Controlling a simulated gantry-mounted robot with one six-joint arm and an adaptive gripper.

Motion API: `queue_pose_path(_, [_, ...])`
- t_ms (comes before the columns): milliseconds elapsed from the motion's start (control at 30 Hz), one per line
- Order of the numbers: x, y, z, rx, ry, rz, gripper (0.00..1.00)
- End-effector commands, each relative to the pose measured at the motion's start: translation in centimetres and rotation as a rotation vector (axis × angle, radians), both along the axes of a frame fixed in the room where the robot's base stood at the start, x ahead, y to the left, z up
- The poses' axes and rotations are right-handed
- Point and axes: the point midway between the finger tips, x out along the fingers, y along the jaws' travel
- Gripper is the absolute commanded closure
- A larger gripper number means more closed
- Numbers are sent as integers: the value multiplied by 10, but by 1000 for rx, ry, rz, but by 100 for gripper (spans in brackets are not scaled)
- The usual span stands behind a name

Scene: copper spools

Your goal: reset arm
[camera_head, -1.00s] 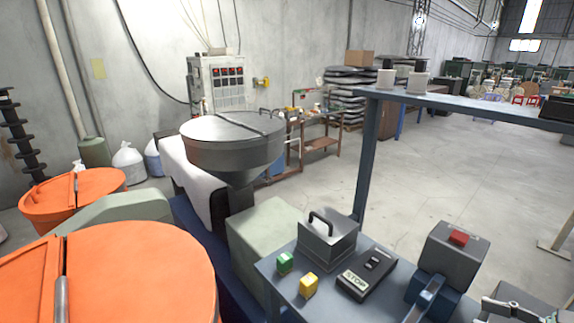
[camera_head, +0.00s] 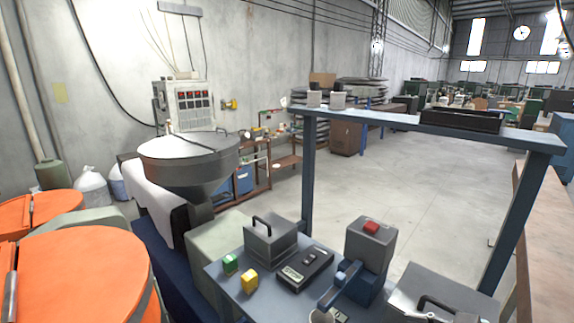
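No part of my arm or gripper can be made out in the head view. Two pale grey cylinders, perhaps spools, stand side by side on the blue overhead shelf: the left one (camera_head: 314,98) and the right one (camera_head: 338,101). No copper colour shows on them. The blue shelf (camera_head: 400,121) runs across the right half of the view on blue posts.
A blue bench (camera_head: 228,281) holds a grey handled box (camera_head: 270,241), a green block (camera_head: 230,264), a yellow block (camera_head: 249,281), a black control box (camera_head: 305,269) and a red-button unit (camera_head: 371,243). Orange-lidded drums (camera_head: 85,275) stand left. Open floor (camera_head: 420,190) lies behind the shelf.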

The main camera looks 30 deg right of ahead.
Motion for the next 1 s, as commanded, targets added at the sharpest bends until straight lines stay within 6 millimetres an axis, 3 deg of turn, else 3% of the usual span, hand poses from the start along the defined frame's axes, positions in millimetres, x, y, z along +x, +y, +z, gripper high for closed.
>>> queue_pose_path(167, [41,63,-28,-12,74,-30,50])
queue_pose_path(267, [63,115,-46,-28,113,-66,50])
queue_pose_path(333, [75,161,-58,-43,134,-100,50])
queue_pose_path(500, [74,269,-70,-72,121,-204,50])
queue_pose_path(600, [58,315,-65,-73,82,-257,50])
queue_pose_path(833, [3,388,-39,-31,-42,-344,50])
queue_pose_path(900, [6,382,-4,-31,-43,-358,50])
queue_pose_path(1000, [6,381,22,-31,-42,-359,50])
